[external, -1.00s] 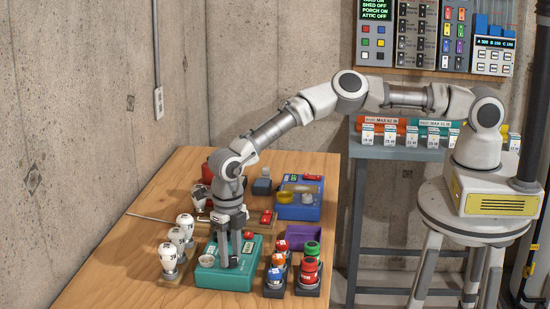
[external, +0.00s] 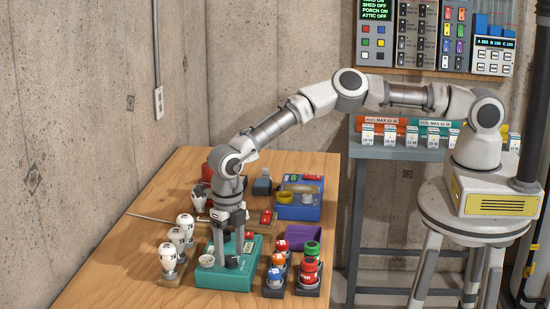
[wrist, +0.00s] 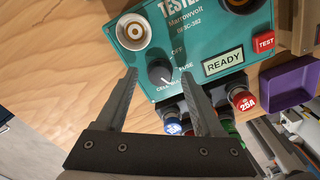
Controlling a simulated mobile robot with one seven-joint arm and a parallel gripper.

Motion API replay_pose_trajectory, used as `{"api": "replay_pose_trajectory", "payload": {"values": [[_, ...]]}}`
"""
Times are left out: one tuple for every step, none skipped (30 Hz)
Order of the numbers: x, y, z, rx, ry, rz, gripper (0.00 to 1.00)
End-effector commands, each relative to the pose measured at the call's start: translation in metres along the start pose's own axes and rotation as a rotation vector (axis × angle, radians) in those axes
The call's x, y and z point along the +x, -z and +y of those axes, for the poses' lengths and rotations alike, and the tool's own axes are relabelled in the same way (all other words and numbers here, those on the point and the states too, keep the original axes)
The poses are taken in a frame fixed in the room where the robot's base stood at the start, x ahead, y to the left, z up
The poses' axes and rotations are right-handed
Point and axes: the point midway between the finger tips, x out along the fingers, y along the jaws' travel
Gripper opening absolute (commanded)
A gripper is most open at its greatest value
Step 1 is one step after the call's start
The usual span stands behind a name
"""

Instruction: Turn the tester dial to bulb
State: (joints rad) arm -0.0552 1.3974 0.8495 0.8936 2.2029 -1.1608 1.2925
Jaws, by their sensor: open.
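The tester (wrist: 215,30) is a teal box with a socket, a READY display and a red TEST button. It stands on the wooden table in the external view (external: 207,277). Its black dial (wrist: 160,72) is a round knob with a white mark, which seems to point to the lower right in the wrist view. My gripper (wrist: 160,74) is open, pointing down over the tester, with one finger on each side of the dial. I cannot tell whether the fingers touch it.
White bulbs (external: 168,256) stand on a block left of the tester. Coloured fuses (external: 310,268) stand right of it, close to my gripper. A purple tray (wrist: 277,84) and a blue box (external: 299,207) are also near. The table's front left is clear.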

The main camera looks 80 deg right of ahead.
Motion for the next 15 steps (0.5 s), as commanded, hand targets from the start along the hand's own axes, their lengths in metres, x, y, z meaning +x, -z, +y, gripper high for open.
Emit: {"api": "replay_pose_trajectory", "payload": {"values": [[-0.006, -0.001, 0.000, 0.000, -0.002, -0.002, 0.69], [-0.011, -0.001, 0.000, 0.000, -0.002, -0.001, 0.69], [-0.018, -0.001, 0.001, 0.000, -0.003, -0.003, 0.69], [-0.025, -0.001, 0.001, 0.000, -0.004, -0.003, 0.69], [-0.031, -0.001, 0.001, 0.000, -0.003, -0.003, 0.69], [-0.041, -0.001, 0.001, 0.000, -0.005, -0.004, 0.69], [-0.048, -0.001, 0.001, 0.000, -0.004, -0.004, 0.69], [-0.056, -0.001, 0.000, 0.000, -0.003, -0.005, 0.69], [-0.066, -0.001, 0.001, 0.001, -0.004, -0.004, 0.69], [-0.074, -0.001, 0.000, 0.001, -0.004, -0.004, 0.69], [-0.081, -0.001, 0.000, 0.001, -0.004, -0.003, 0.69], [-0.091, -0.001, 0.001, 0.001, -0.004, -0.004, 0.69], [-0.099, -0.001, 0.001, 0.001, -0.004, -0.004, 0.69], [-0.106, -0.001, 0.000, 0.001, -0.004, -0.004, 0.69], [-0.115, -0.001, 0.000, 0.001, -0.004, -0.004, 0.69]]}}
